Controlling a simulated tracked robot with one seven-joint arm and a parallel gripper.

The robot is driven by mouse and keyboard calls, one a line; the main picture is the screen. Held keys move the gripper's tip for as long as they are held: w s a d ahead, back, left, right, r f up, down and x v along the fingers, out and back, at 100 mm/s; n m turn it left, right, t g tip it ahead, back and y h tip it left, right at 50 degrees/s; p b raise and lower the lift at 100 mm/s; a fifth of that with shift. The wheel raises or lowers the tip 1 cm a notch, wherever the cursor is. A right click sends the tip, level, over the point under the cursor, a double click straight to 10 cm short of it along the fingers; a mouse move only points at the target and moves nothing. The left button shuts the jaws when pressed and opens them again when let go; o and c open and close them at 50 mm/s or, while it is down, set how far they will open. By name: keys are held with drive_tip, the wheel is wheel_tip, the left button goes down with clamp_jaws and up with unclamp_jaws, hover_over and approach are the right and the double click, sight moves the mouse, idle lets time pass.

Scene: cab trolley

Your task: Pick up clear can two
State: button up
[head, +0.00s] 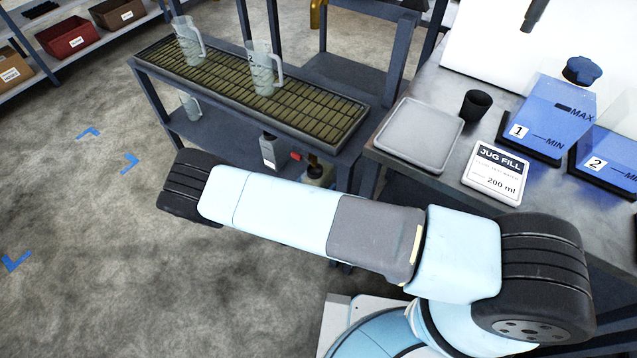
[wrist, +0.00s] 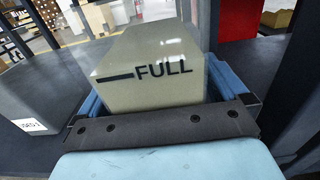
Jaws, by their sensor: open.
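In the wrist view, a pale, boxy container (wrist: 155,55) with a black line and the word FULL stands between the fingers of my gripper (wrist: 158,90). It may be clear can two, but I see no number on it. The blue fingers are apart, one on each side of it; I cannot tell whether they touch it. In the head view, my arm hides my gripper. A clear jug marked 2 (head: 262,72) stands on the slatted rack (head: 330,118), and another clear jug (head: 188,42) stands further left.
In the wrist view, a grey block with a white label (wrist: 38,105) is at the left and a dark post (wrist: 285,85) at the right. In the head view, a grey tray (head: 418,133), a black cup (head: 475,105) and a JUG FILL sign (head: 495,172) occupy the right bench.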

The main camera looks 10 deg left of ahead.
drive_tip(key=shift+w, duration=0.1)
drive_tip(key=shift+c, duration=0.4)
drive_tip(key=c, duration=1.3)
drive_tip(key=shift+c, duration=0.6)
drive_tip(key=shift+r, duration=0.1)
drive_tip(key=shift+r, duration=0.2)
drive_tip(key=v, duration=1.8)
drive_tip(key=shift+r, duration=0.3)
